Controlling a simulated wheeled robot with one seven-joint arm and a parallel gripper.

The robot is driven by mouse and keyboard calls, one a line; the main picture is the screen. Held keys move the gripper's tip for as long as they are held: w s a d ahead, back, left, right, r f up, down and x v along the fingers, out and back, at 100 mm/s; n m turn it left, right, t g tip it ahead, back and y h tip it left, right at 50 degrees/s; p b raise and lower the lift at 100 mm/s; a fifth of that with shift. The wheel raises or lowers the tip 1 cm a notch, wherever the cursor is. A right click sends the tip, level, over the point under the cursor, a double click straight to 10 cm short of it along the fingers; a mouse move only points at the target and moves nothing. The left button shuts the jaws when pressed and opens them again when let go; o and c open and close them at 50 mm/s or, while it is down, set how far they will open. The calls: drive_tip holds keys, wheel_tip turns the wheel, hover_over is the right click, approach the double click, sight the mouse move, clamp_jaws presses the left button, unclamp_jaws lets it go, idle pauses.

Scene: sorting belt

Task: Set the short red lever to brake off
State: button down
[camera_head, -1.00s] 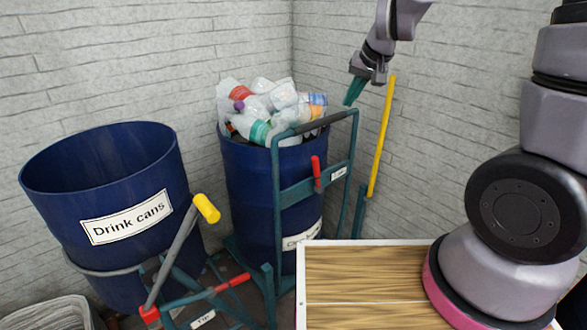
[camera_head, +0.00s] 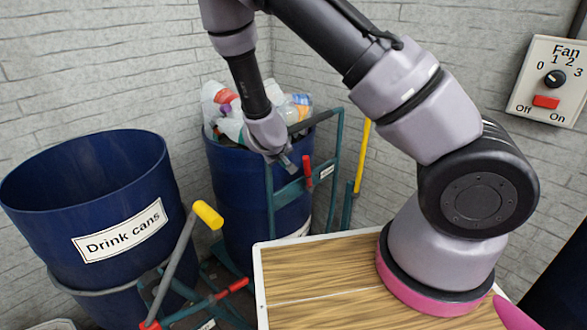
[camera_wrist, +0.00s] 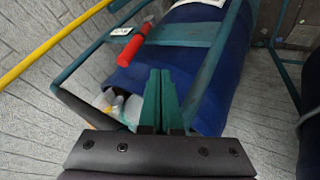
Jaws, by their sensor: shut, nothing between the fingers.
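A short red lever (camera_head: 308,171) stands roughly upright on the teal trolley frame (camera_head: 338,150) in front of the bottle barrel, beside a small white label (camera_head: 327,172) too small to read. In the wrist view the red lever (camera_wrist: 135,44) and its label (camera_wrist: 122,31) lie beyond the fingertips, up and left. My gripper (camera_head: 289,165) is shut and empty, just left of the lever in the head view. A gap shows between the teal fingers (camera_wrist: 160,78) and the lever in the wrist view, so they appear apart. Which lever position means brake off cannot be read.
A blue barrel (camera_head: 225,185) of plastic bottles stands behind the frame. At left is a "Drink cans" barrel (camera_head: 75,185) with a yellow-ended lever (camera_head: 207,215) and another red-ended lever (camera_head: 238,285). A yellow pole (camera_head: 361,158) stands right. A fan switch panel (camera_head: 549,80) is on the wall.

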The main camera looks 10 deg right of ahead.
idle(0.3)
approach(307, 173)
drive_tip(key=w+a+f, duration=0.2)
drive_tip(key=a+f, duration=0.2)
drive_tip(key=shift+w+d+r, duration=0.1)
drive_tip(key=shift+w+d, duration=0.25)
drive_tip(key=shift+d, duration=0.3)
drive_tip(key=shift+w+d, duration=0.3)
drive_tip(key=shift+d, duration=0.35)
drive_tip(key=shift+w+d+r, duration=0.1)
drive_tip(key=shift+w+d, duration=0.25)
drive_tip(key=shift+d, duration=0.3)
drive_tip(key=shift+d, duration=0.1)
